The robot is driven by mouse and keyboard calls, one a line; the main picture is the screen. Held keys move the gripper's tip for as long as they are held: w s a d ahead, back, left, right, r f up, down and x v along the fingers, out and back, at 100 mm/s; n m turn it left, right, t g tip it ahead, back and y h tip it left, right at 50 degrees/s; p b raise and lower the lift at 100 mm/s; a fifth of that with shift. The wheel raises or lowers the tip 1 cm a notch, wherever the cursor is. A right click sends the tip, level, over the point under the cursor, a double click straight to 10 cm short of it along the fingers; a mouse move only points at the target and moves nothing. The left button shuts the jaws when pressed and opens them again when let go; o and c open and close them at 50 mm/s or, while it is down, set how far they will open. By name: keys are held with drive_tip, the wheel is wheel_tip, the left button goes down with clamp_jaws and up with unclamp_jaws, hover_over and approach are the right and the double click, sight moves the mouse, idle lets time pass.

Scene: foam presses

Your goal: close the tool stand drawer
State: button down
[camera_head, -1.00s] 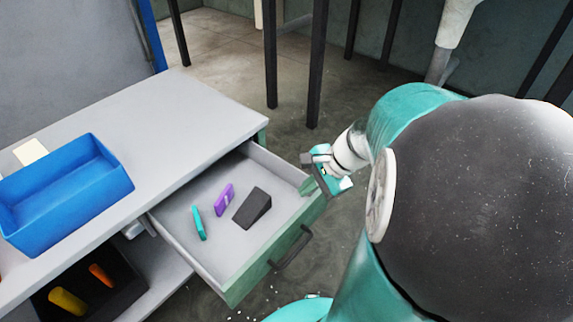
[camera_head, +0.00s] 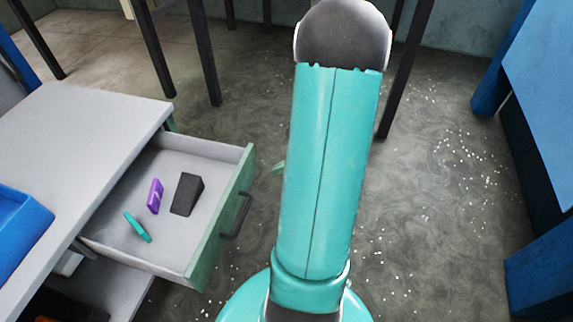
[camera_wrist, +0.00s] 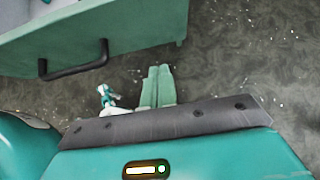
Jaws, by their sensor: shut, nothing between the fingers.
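The tool stand drawer (camera_head: 225,215) is pulled out, with a green front and a grey inside. Its dark handle (camera_head: 240,215) is on the front. In the wrist view the drawer front (camera_wrist: 130,35) fills the upper left, with the handle (camera_wrist: 75,70) at its lower edge. My gripper (camera_wrist: 158,70) is shut and empty, its fingers over the floor to the right of the handle and apart from the drawer. In the head view my arm hides most of the gripper. The tool stand (camera_head: 85,140) has a grey top.
In the drawer lie a dark wedge (camera_head: 187,194), a purple piece (camera_head: 155,195) and a teal piece (camera_head: 137,227). A blue bin (camera_head: 20,235) stands on the stand's top. Blue furniture (camera_head: 545,75) is at the right. Speckled floor (camera_head: 430,200) is open between.

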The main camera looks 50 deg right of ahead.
sight(250, 173)
drive_tip(key=w+f, duration=0.1)
drive_tip(key=w, duration=0.1)
drive_tip(key=w+a+f, duration=0.1)
drive_tip(key=w, duration=0.1)
drive_tip(key=w+a+f, duration=0.1)
drive_tip(key=w, duration=0.1)
drive_tip(key=shift+w+a, duration=0.2)
drive_tip(key=shift+w, duration=0.15)
drive_tip(key=shift+w+a, duration=0.1)
drive_tip(key=w+a, duration=0.3)
drive_tip(key=w, duration=0.7)
drive_tip(key=w+a, duration=0.4)
drive_tip(key=w, duration=0.6)
drive_tip(key=w+a, duration=0.4)
drive_tip(key=w, duration=0.6)
drive_tip(key=shift+w, duration=0.35)
drive_tip(key=shift+w+a+r, duration=0.15)
drive_tip(key=shift+w+a, duration=0.05)
drive_tip(key=shift+w, duration=0.1)
